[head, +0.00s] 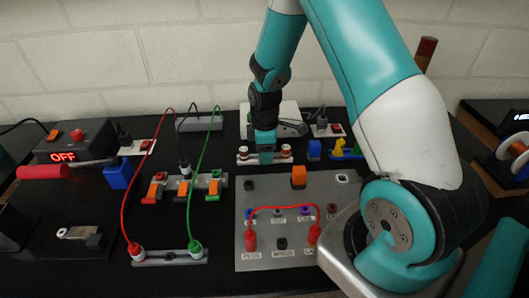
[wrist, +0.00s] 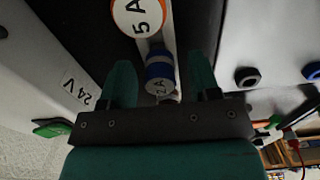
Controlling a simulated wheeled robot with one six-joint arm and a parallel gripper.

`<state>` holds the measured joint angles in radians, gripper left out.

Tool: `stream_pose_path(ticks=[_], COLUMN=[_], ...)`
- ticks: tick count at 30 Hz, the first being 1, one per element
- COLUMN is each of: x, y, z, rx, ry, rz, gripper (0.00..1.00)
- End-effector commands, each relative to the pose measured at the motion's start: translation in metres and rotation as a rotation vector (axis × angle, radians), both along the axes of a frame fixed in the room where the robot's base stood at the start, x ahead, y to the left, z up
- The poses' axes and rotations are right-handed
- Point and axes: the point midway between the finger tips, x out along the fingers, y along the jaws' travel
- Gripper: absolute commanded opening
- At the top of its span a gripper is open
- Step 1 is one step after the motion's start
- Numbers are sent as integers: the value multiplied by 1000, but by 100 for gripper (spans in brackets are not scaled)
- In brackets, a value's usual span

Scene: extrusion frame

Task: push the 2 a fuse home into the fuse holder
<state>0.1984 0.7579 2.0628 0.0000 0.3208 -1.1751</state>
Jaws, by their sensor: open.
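The 2 a fuse (wrist: 160,72) is a short cylinder with a blue band and a grey end marked 2A, in the wrist view. It stands on a pale strip, which looks like the fuse holder (wrist: 172,40). My gripper (wrist: 161,64) is open, with one teal finger on each side of the fuse and gaps showing. In the head view my gripper (head: 266,153) points down at the middle of the fuse holder (head: 285,159), between two round-topped parts. It hides the fuse there. I cannot tell how deep the fuse sits.
A white disc with an orange rim marked 5 A (wrist: 139,14) stands beside the fuse. A white box marked 24 V (wrist: 60,85) is on the left in the wrist view. A grey socket panel (head: 270,225) with a red lead lies in front, and a terminal row (head: 190,185) to the left.

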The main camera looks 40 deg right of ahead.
Motion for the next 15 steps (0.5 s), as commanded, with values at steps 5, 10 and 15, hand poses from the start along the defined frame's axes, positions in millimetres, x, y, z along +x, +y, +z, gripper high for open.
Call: stream_pose_path(ticks=[5,10,15], x=[0,0,0], y=[0,0,0], z=[0,0,1], rx=[0,0,0], ry=[0,0,0], rz=[0,0,0], gripper=[36,0,0])
